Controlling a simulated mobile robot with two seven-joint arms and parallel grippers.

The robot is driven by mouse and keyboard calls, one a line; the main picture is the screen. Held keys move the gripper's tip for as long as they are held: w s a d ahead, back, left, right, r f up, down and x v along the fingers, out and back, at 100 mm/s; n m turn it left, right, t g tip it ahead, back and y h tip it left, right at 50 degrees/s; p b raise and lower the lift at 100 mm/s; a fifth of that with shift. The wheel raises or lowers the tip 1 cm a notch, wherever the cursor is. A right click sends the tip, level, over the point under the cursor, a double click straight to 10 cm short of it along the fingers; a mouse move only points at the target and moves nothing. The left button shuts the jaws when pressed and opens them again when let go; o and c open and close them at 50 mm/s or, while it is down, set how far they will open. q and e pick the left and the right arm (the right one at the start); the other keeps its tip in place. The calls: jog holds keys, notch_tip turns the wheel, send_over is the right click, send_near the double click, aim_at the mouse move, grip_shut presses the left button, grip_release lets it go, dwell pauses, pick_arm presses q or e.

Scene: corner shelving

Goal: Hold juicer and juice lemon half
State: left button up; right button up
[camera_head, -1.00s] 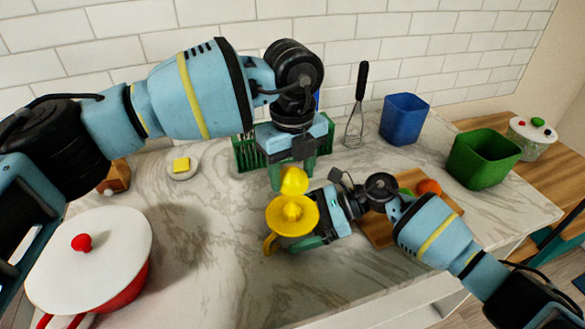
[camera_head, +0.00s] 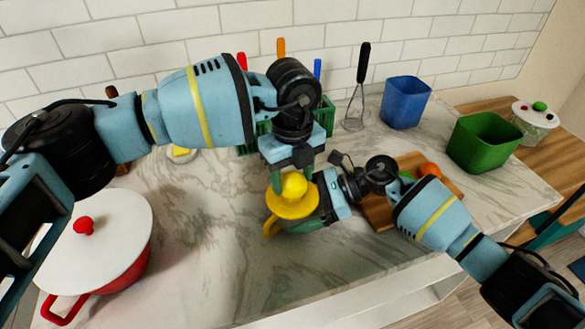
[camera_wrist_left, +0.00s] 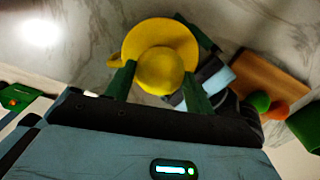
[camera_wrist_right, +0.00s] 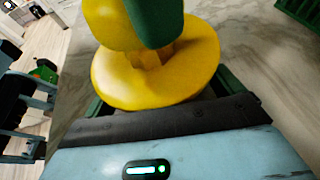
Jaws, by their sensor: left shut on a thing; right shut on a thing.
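The yellow juicer (camera_head: 284,212) is held above the counter, its dish facing up and its handle to the left. My right gripper (camera_head: 308,220) is shut on the juicer from the right; its green fingers flank the dish in the right wrist view (camera_wrist_right: 150,98). The yellow lemon half (camera_head: 294,186) is directly over the dish. My left gripper (camera_head: 292,180) is shut on the lemon half from above, with a finger on each side in the left wrist view (camera_wrist_left: 157,88). The lemon half hides the reamer from above. I cannot tell whether they touch.
A red pot (camera_head: 125,275) with a white lid stands at the left. A wooden cutting board (camera_head: 378,212) lies under my right arm. A green bin (camera_head: 483,143), a blue bin (camera_head: 405,103) and a whisk (camera_head: 356,100) stand behind. The front counter is clear.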

pick_arm(q)
jog(key=shift+f, duration=0.1)
jog(key=o, duration=0.4)
jog(key=c, duration=0.4)
jog(key=shift+f, duration=0.5)
dwell(0.4)
jog(key=n, duration=0.5)
jog(key=shift+f+n, duration=0.15)
jog(key=shift+n, duration=0.15)
jog(key=shift+s, duration=0.1)
